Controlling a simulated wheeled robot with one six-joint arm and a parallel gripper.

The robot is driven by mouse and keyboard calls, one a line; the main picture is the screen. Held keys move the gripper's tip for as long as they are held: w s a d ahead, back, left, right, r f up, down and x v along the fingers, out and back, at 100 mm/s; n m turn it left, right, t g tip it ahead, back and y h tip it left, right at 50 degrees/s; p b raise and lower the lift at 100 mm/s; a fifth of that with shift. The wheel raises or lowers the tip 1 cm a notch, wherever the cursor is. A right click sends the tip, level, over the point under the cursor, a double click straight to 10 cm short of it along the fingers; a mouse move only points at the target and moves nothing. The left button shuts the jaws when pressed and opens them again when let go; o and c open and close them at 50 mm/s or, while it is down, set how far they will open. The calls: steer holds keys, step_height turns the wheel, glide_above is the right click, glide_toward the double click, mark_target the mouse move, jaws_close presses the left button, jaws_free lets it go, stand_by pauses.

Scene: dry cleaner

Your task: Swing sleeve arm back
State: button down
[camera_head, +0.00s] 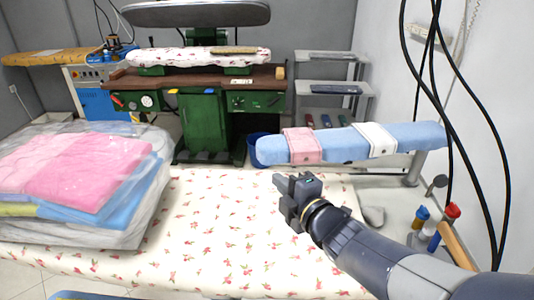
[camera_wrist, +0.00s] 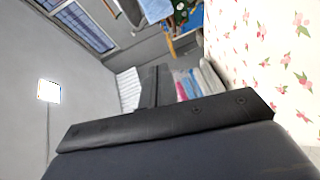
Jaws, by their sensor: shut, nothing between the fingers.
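The sleeve arm (camera_head: 345,145) is a long padded board in light blue. It sits at the right above the back edge of the flowered ironing table (camera_head: 200,215), its right end on a grey post (camera_head: 413,168). A pink cloth band (camera_head: 302,145) and a white cloth band (camera_head: 376,140) lie across it. My gripper (camera_head: 279,182) is shut and empty, pointing left, in front of and below the sleeve arm's left end in the picture, apart from it. The wrist view shows its dark fingers (camera_wrist: 155,88) but no clear sight of the sleeve arm.
Plastic-wrapped folded clothes (camera_head: 85,175) fill the table's left side. Spray bottles (camera_head: 428,228) stand at the right edge, with black cables (camera_head: 462,120) hanging above. A green press (camera_head: 203,120) and a grey shelf (camera_head: 333,85) stand behind. The table's middle is clear.

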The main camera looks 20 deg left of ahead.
mark_target(261, 145)
steer(key=w+a+f+p, duration=0.1)
steer(key=w+a+p, duration=0.1)
steer(key=w+a, duration=0.4)
steer(key=shift+w+f, duration=0.4)
steer(key=shift+w, duration=1.6)
steer(key=shift+m+t+h, duration=0.5)
steer(key=shift+t+h, duration=0.1)
steer(key=shift+h, duration=0.1)
steer(key=b+x, duration=0.5)
steer(key=shift+w+d, duration=0.25)
steer(key=shift+w, duration=0.25)
steer(key=shift+w+a+r, duration=0.3)
steer(key=shift+w, duration=0.1)
steer(key=shift+s+b, duration=0.1)
steer(key=shift+b, duration=0.2)
